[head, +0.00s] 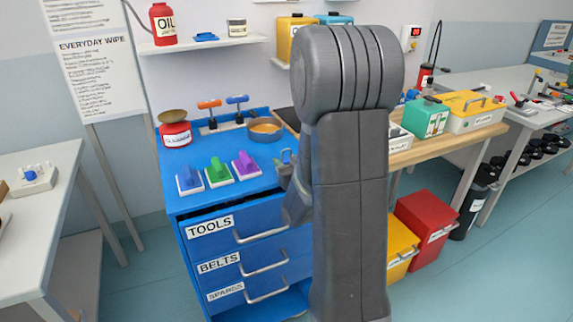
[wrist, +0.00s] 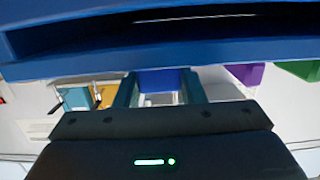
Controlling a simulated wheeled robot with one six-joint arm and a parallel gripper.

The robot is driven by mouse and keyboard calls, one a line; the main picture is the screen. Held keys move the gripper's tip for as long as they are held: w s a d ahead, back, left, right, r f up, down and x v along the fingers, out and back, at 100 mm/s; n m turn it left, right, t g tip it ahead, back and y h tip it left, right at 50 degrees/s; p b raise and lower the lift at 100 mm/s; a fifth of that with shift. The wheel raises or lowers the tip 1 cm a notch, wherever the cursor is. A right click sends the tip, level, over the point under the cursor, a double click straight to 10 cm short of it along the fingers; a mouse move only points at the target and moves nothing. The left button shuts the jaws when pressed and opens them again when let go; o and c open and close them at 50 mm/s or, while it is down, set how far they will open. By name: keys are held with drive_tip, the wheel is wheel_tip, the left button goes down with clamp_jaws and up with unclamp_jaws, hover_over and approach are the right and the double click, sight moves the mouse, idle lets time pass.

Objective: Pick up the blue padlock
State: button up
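The blue padlock (wrist: 165,79) shows in the wrist view between my gripper's two teal fingers, with a pale, shackle-like part below it. My gripper (wrist: 160,92) has its fingers apart, one on each side of the padlock. The blue body spans the gap, but I cannot tell whether the fingers press on it. In the head view my gripper (head: 287,158) is over the front right of the blue cabinet top, mostly hidden by my arm. I cannot make out the padlock clearly there.
Blue (head: 190,179), green (head: 218,170) and purple (head: 246,164) pieces on white bases stand left of my gripper on the cabinet (head: 235,223). A wooden-topped bench (head: 455,138) stands right.

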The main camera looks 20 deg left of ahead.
drive_tip(key=c, duration=0.4)
wheel_tip(320, 180, up, 10)
drive_tip(key=shift+p, duration=0.5)
idle(0.6)
